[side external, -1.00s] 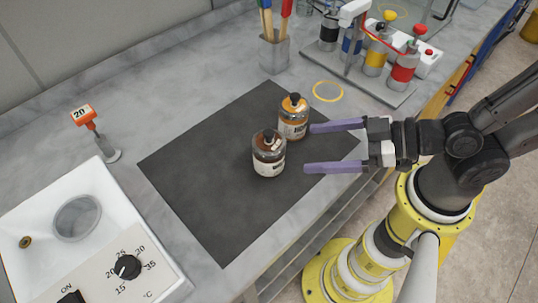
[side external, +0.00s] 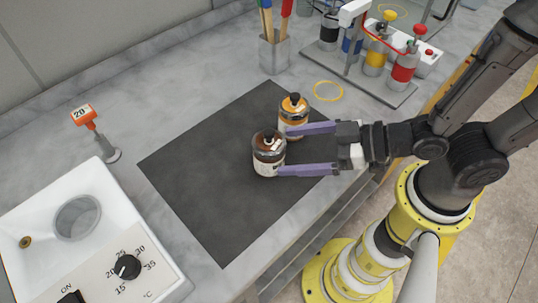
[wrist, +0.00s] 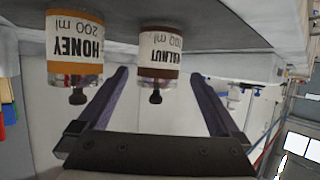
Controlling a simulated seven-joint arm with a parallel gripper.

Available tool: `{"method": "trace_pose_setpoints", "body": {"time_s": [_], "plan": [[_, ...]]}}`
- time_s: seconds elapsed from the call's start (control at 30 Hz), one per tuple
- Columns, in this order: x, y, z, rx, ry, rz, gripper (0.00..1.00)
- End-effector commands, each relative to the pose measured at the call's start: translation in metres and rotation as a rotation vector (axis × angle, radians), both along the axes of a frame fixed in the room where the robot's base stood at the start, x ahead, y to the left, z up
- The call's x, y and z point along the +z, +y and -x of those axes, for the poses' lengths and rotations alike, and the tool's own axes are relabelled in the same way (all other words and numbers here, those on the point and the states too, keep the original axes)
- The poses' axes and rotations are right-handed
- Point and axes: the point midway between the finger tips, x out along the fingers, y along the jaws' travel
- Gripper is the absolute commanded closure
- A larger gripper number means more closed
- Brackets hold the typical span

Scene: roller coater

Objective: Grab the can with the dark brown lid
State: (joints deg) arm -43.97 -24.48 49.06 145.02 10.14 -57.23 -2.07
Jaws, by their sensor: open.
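The can with the dark brown lid (side external: 268,155) stands upright on the dark mat, nearer the camera than the other can. In the wrist view the dark brown can (wrist: 158,52) appears upside down, labelled "200 ml" with a partly readable name, between the finger lines. The orange-lidded can (side external: 293,117), labelled HONEY in the wrist view (wrist: 75,45), stands close beside it, toward the back. My gripper (side external: 307,149) is open and empty, its two purple fingers pointing left. The fingertips are at the right side of the dark brown can, one finger passing close to the orange-lidded can.
The dark mat (side external: 205,170) is otherwise bare. A brush holder (side external: 274,52), a yellow ring (side external: 328,91) and a rack of coloured bottles (side external: 375,55) are at the back.

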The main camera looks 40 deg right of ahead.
Motion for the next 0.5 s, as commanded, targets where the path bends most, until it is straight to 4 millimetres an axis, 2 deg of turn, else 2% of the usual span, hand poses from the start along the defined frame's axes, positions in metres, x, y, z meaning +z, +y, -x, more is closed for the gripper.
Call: {"method": "trace_pose_setpoints", "body": {"time_s": [0.3, 0.5], "plan": [[-0.013, 0.017, -0.024, -0.001, 0.002, -0.001, 0.00], [-0.017, 0.021, -0.031, 0.000, 0.001, -0.001, 0.00]]}}
